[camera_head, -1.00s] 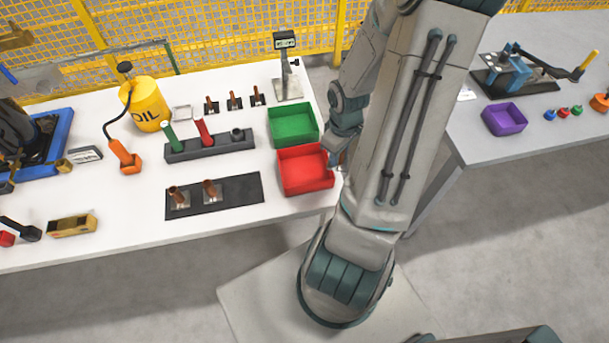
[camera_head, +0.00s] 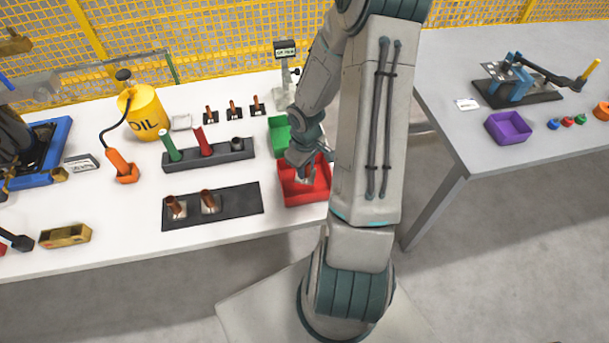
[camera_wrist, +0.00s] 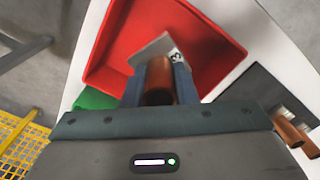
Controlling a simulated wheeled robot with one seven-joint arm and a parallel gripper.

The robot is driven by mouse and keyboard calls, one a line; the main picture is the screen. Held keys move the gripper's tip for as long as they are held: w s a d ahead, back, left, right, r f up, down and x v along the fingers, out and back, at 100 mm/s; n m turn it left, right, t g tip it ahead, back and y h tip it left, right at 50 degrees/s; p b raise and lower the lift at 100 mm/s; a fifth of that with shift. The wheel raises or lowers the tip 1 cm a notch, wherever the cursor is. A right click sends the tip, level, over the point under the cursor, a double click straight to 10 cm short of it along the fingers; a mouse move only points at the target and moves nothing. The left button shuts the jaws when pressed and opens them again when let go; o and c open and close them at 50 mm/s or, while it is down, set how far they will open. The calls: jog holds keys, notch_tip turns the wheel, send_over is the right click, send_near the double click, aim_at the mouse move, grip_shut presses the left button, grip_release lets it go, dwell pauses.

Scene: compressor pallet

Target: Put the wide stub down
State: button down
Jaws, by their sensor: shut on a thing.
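My gripper (camera_head: 306,175) is over the red tray (camera_head: 308,198) in the head view. In the wrist view it is shut on a copper-brown stub, the wide stub (camera_wrist: 158,88), held between its two grey fingers. A pale metal plate with a dark mark (camera_wrist: 153,48) shows at the stub's far end, against the inside of the red tray (camera_wrist: 108,45). I cannot tell whether the plate touches the tray floor. The held stub is mostly hidden in the head view by my gripper.
The green tray (camera_head: 278,124) adjoins the red tray at the back. Two copper stubs stand on the dark mat (camera_head: 238,201) at left. A dark block (camera_head: 222,157) with red and green handles, and three small stubs (camera_head: 233,110), stand nearby. My arm hides the table's right end.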

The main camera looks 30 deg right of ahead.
jog(key=shift+w+f, duration=0.1)
jog(key=shift+f, duration=1.9)
jog(key=shift+f+b, duration=0.1)
jog(key=shift+b, duration=0.25)
jog(key=shift+f, duration=0.15)
jog(key=c, duration=1.2)
grip_release()
jog(key=shift+o, duration=0.2)
jog(key=shift+r, duration=0.2)
